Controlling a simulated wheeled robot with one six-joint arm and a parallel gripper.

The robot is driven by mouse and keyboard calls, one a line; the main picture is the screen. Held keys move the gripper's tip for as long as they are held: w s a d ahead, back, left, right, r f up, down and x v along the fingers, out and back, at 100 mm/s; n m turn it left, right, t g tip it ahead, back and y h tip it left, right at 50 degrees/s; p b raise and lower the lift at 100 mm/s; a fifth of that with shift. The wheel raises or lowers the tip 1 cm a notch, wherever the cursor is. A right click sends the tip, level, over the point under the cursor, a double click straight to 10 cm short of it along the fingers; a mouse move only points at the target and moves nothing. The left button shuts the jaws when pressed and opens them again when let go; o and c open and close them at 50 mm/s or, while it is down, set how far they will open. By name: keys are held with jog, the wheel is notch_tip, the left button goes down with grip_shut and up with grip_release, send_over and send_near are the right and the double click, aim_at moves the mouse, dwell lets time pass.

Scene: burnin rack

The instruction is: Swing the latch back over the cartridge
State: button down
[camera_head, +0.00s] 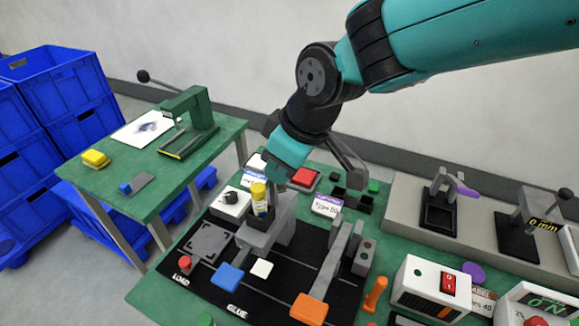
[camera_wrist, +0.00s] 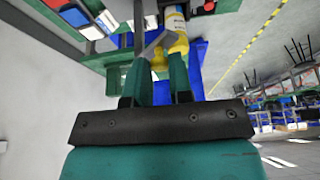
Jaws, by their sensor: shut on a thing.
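The cartridge (camera_head: 259,200), yellow with a pale label, stands upright in a grey holder (camera_head: 283,222) on the black mat. In the wrist view the cartridge (camera_wrist: 176,32) shows just beyond the right finger. My gripper (camera_head: 274,180) reaches down right beside the cartridge. In the wrist view my gripper (camera_wrist: 160,62) has a thin grey bar, which looks like the latch (camera_wrist: 156,44), between its green fingers, and it is shut on it. The latch's pivot end and its exact angle over the cartridge are hard to make out.
A blue-handled lever (camera_head: 228,275) and an orange-handled lever (camera_head: 308,308) lie in front on the black mat. A white box with a red switch (camera_head: 424,286) stands at the right. Clamp fixtures (camera_head: 440,205) line the grey shelf. A second green table (camera_head: 145,180) is at left.

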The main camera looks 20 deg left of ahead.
jog(key=shift+s+a+r+m+t+h, duration=0.1)
jog(key=shift+s+a+m+t+h, duration=0.3)
jog(key=shift+m, duration=1.05)
jog(key=shift+s+a+f+m+t+h, duration=0.1)
jog(key=shift+a+m+t, duration=0.55)
jog(key=shift+m, duration=0.75)
jog(key=shift+s+a+r+m+t+h, duration=0.1)
jog(key=shift+s+a+m+t+h, duration=0.3)
jog(key=shift+m, duration=1.05)
jog(key=shift+w+a, duration=0.2)
jog(key=shift+a, duration=0.05)
jog(key=c, duration=1)
grip_release()
jog(key=b+v, duration=0.1)
jog(key=v, duration=0.7)
jog(key=b+v, duration=0.1)
jog(key=v, duration=0.8)
jog(key=shift+s+d, duration=0.2)
jog(key=shift+d, duration=0.05)
